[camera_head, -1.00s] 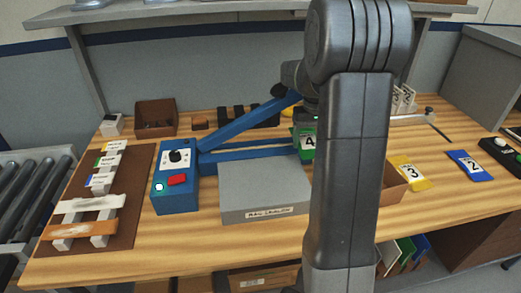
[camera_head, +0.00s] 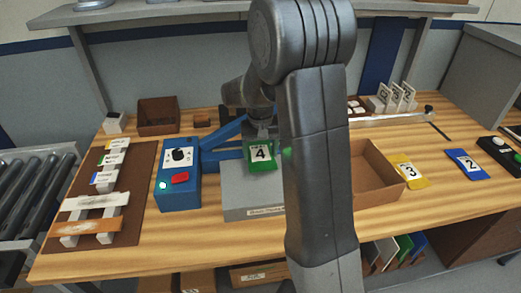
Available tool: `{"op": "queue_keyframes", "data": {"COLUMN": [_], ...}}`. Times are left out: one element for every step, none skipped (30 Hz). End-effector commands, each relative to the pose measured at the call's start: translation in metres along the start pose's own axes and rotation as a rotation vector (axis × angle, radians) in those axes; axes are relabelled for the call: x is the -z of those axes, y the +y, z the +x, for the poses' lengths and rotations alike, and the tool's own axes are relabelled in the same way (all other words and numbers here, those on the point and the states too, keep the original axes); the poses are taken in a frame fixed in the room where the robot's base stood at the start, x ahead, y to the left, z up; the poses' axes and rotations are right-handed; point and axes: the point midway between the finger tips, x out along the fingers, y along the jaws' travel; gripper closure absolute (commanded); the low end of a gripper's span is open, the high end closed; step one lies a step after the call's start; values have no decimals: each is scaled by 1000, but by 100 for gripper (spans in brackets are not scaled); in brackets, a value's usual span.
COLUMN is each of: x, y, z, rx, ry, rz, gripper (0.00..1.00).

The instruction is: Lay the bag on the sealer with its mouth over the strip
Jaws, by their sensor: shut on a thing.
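The green bag (camera_head: 262,165) with a white label marked 4 is held over the back part of the sealer's grey platform (camera_head: 238,202). My gripper (camera_head: 262,138) is shut on the bag's upper end, partly hidden by my arm. The label faces the camera; I cannot tell whether the bag touches the platform. The blue sealer (camera_head: 180,195) has a dial, a red button and a lit green lamp. Its blue lever (camera_head: 222,130) slopes up behind the platform. The sealing strip and the bag's mouth cannot be made out.
A yellow bag (camera_head: 408,173) marked 3 and a blue bag (camera_head: 467,164) marked 2 lie to the right. An open brown box (camera_head: 375,185) stands right of my arm.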

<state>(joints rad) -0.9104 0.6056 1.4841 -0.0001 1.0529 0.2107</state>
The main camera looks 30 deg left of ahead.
Motion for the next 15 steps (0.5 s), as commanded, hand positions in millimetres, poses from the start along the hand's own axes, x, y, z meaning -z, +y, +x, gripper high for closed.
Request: {"op": "queue_keyframes", "data": {"x": [0,0,0,0,0,0,0,0,0,0,0,0,0,0,0], "y": [0,0,0,0,0,0,0,0,0,0,0,0,0,0,0], "z": [2,3,4,4,3,3,3,4,4,5,6,8,8,9,11], "rx": [0,0,0,0,0,0,0,0,0,0,0,0,0,0,0], "ry": [-1,0,1,1,1,1,1,1,1,1,1,1,1,1,1], "rz": [0,0,0,0,0,0,0,0,0,0,0,0,0,0,0], "gripper": [53,53,53,53,53,53,53,53,53,53,53,53,53,53,53]}}
